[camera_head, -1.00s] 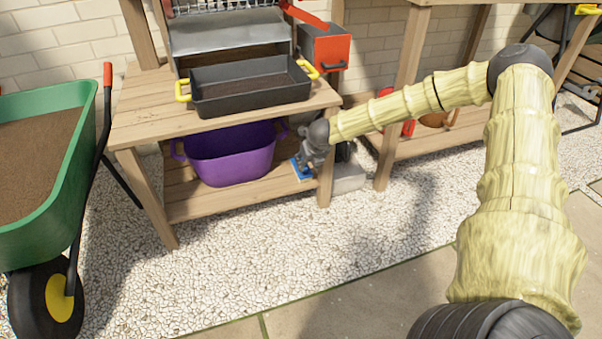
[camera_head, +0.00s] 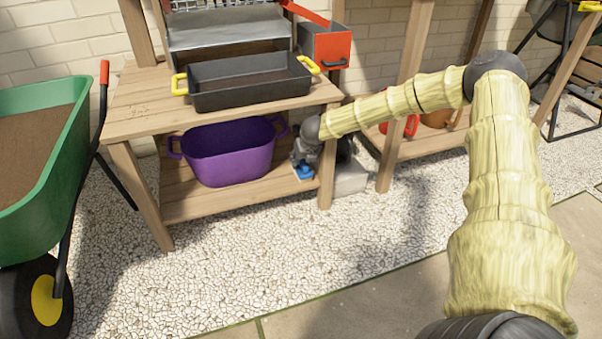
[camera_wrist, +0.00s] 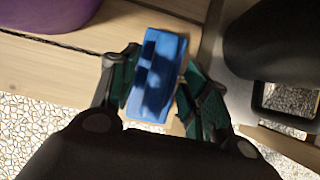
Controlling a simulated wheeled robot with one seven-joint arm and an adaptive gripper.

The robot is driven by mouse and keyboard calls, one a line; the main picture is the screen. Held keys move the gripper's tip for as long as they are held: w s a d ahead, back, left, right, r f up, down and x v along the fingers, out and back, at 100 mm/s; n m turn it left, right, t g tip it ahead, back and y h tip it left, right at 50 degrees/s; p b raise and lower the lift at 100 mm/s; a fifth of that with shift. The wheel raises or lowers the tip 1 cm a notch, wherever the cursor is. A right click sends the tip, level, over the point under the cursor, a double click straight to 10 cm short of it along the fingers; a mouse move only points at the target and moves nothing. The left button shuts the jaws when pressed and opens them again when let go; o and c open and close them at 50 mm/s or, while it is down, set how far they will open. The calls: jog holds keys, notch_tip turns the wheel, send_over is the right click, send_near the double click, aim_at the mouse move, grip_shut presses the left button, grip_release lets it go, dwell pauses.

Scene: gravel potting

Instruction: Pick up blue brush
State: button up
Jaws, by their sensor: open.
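The blue brush (camera_wrist: 157,76) lies on the lower wooden shelf of the potting bench, and its blue block sits between the two fingers of my gripper (camera_wrist: 155,105) in the wrist view. The fingers are open, one on each side of the blue block. I cannot tell whether either finger touches it. In the head view my gripper (camera_head: 305,160) is at the right end of the lower shelf, over the brush (camera_head: 304,171). My gripper hides part of the brush there.
A purple tub (camera_head: 228,153) stands on the lower shelf (camera_head: 215,201), left of my gripper. A bench leg (camera_head: 326,190) and a grey block (camera_head: 350,179) are close on the right. A black tray (camera_head: 245,88) stands on the bench top (camera_head: 140,105). A green wheelbarrow (camera_head: 62,155) is at left.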

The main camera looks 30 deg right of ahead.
jog(key=shift+f, duration=0.1)
dwell(0.6)
grip_shut()
